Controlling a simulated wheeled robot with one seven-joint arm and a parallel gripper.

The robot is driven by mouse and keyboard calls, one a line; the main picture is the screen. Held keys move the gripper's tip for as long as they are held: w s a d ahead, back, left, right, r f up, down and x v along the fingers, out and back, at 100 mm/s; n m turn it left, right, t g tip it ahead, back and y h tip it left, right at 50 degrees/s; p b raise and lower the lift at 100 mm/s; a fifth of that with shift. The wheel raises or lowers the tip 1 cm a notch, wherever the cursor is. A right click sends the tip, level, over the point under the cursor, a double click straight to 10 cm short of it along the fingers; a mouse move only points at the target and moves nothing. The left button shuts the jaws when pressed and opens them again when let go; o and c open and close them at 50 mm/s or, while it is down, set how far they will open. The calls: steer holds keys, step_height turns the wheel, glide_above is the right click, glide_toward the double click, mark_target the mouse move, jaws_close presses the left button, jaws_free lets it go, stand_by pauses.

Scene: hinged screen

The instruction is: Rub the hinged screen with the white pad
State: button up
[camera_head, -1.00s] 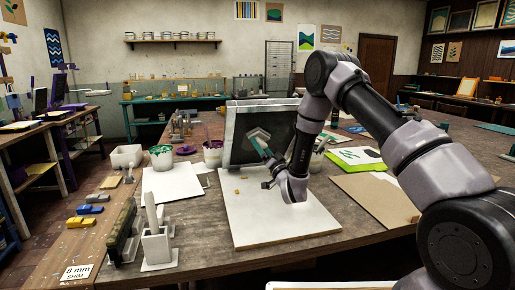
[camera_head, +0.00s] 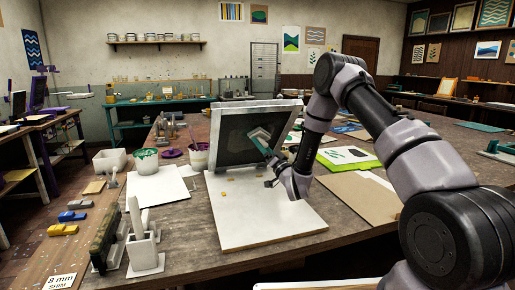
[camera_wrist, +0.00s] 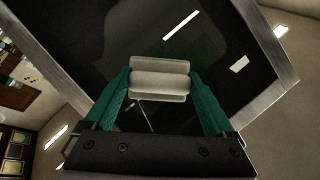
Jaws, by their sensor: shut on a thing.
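The hinged screen (camera_head: 232,145) has a grey frame and dark mesh. It stands tilted up at the back of a white board (camera_head: 240,225) on the workbench. My gripper (camera_head: 264,146) reaches in front of the mesh from the right. In the wrist view its teal fingers (camera_wrist: 160,84) are shut on the white pad (camera_wrist: 160,80), with the dark mesh close behind. I cannot tell whether the pad touches the mesh. A pale angled shape shows at the fingertips in the head view.
Left of the board are white paper (camera_head: 158,185), a green-rimmed pot (camera_head: 145,163) and another pot (camera_head: 198,158). A white upright holder (camera_head: 144,248) stands at the front left. A brown board (camera_head: 355,197) and a green-edged sheet (camera_head: 348,158) lie to the right.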

mark_target(268, 137)
steer(key=shift+w+d, duration=0.3)
steer(key=shift+d, duration=0.7)
steer(key=shift+w+d, duration=0.25)
steer(key=shift+d, duration=0.7)
steer(key=shift+s+d+r, duration=0.15)
steer(key=shift+s+r, duration=0.3)
steer(key=shift+r, duration=0.2)
steer(key=shift+s+a, duration=0.3)
steer(key=shift+a, duration=0.55)
steer(key=shift+s+a, duration=0.3)
steer(key=shift+a, duration=0.55)
steer(key=shift+s+a+r, duration=0.7)
steer(key=shift+s+a, duration=1.25)
steer(key=shift+a, duration=2.85)
steer(key=shift+w+d, duration=0.65)
steer(key=shift+d, duration=1.55)
steer(key=shift+w+d, duration=0.65)
steer(key=shift+d, duration=1.55)
steer(key=shift+w+d, duration=0.65)
steer(key=shift+d, duration=1.55)
steer(key=s+d+f, duration=0.1)
steer(key=s+f, duration=0.3)
steer(key=shift+s, duration=0.2)
